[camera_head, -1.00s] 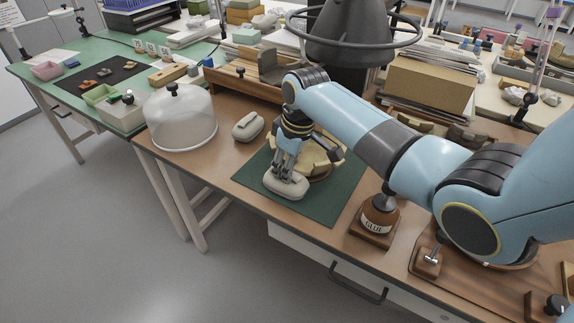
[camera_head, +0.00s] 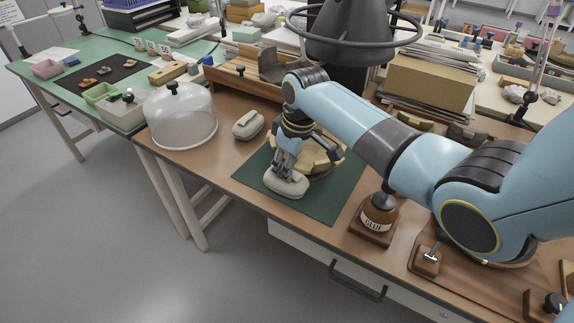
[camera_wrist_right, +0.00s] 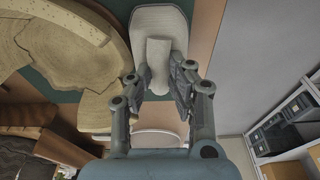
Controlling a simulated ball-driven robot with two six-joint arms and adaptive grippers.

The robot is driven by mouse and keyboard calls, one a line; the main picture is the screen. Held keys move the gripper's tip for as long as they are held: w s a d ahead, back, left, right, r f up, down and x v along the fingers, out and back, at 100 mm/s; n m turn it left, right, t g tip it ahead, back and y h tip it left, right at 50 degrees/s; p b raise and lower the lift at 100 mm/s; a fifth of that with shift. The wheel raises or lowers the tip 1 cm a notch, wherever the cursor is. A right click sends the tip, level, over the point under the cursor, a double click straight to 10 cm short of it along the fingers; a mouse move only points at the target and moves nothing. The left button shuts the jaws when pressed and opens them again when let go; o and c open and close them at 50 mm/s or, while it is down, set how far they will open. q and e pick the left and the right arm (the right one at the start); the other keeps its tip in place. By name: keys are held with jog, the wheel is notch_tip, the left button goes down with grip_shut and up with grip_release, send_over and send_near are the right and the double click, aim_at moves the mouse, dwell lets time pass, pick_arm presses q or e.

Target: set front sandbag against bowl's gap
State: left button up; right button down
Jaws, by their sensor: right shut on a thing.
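The front sandbag (camera_head: 286,186) is a pale grey, rounded pad at the front of the green mat (camera_head: 327,207). My right gripper (camera_head: 284,165) comes down from above and is shut on it. In the right wrist view, the two fingers (camera_wrist_right: 158,85) close on the raised grip strip along the middle of the sandbag (camera_wrist_right: 173,22). The bowl (camera_head: 322,157), tan and made of sherds, stands just behind, partly hidden by my right arm. In the wrist view the bowl (camera_wrist_right: 75,32) lies left of the sandbag, with green mat showing between them. My left gripper is not in view.
A second pale sandbag (camera_head: 248,125) lies on the bench left of the mat. A clear dome (camera_head: 181,120) stands farther left. A glue bottle (camera_head: 379,213) on a wooden base stands right of the mat. The bench's front edge runs close to the mat.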

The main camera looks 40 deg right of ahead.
dwell(0.4)
jog(key=c, duration=1.2)
grip_release()
jog(key=shift+f, duration=0.1)
jog(key=shift+o, duration=0.2)
notch_tip(320, 180, up, 12)
jog(key=s, duration=0.2)
jog(key=shift+d, duration=0.4)
jog(key=shift+f, duration=0.1)
